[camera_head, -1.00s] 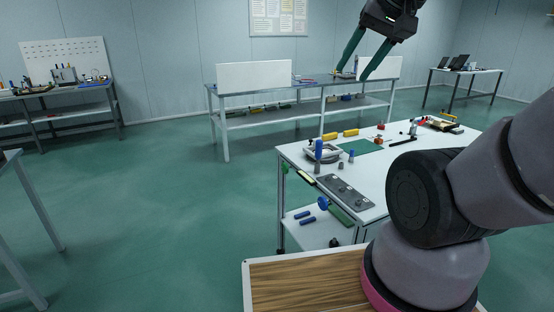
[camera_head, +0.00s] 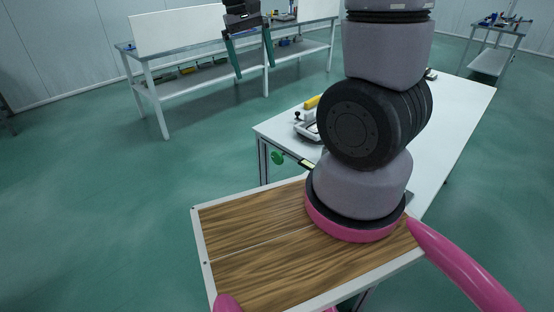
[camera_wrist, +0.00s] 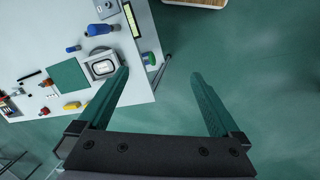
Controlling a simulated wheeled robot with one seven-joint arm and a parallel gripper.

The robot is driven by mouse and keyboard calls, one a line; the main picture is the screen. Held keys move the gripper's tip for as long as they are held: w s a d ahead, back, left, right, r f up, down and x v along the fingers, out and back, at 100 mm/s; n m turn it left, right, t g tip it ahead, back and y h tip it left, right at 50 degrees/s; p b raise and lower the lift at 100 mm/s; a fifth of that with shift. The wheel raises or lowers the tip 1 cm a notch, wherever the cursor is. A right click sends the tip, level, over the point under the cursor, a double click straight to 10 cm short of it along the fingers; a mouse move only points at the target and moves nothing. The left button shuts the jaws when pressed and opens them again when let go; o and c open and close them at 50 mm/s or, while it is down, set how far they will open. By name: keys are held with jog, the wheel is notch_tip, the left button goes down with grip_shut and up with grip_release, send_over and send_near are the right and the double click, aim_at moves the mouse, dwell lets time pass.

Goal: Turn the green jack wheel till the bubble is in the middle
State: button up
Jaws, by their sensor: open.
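The green jack wheel (camera_head: 277,158) sticks out from the near left edge of the white worktable (camera_head: 455,100). It also shows in the wrist view (camera_wrist: 149,58), just outside the table edge. A dark-framed strip with a pale yellowish window (camera_wrist: 131,20) lies along that edge near the wheel; it shows partly in the head view (camera_head: 307,165). It looks like the bubble vial, but the bubble is too small to make out. My gripper (camera_head: 254,72) is open and empty, with dark green fingers; in the wrist view (camera_wrist: 160,75) they are apart, the wheel lying beyond their tips.
A white tray-like fixture (camera_wrist: 102,66), a blue-topped item (camera_wrist: 102,30), a green mat (camera_wrist: 69,75) and several small parts lie on the worktable. A long bench with a white panel (camera_head: 180,28) stands behind. Open green floor lies left of the worktable.

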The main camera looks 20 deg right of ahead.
notch_tip(320, 180, down, 7)
jog(key=w+a+n+g+h, duration=0.1)
jog(key=w+a+n+h, duration=0.1)
jog(key=w+h, duration=0.1)
jog(key=n+t+h, duration=0.9)
jog(key=n+h, duration=0.3)
jog(key=n, duration=0.1)
send_near(276, 158)
jog(key=x, duration=1)
jog(key=shift+d, duration=0.1)
jog(key=c, duration=1.4)
jog(key=shift+o, duration=0.2)
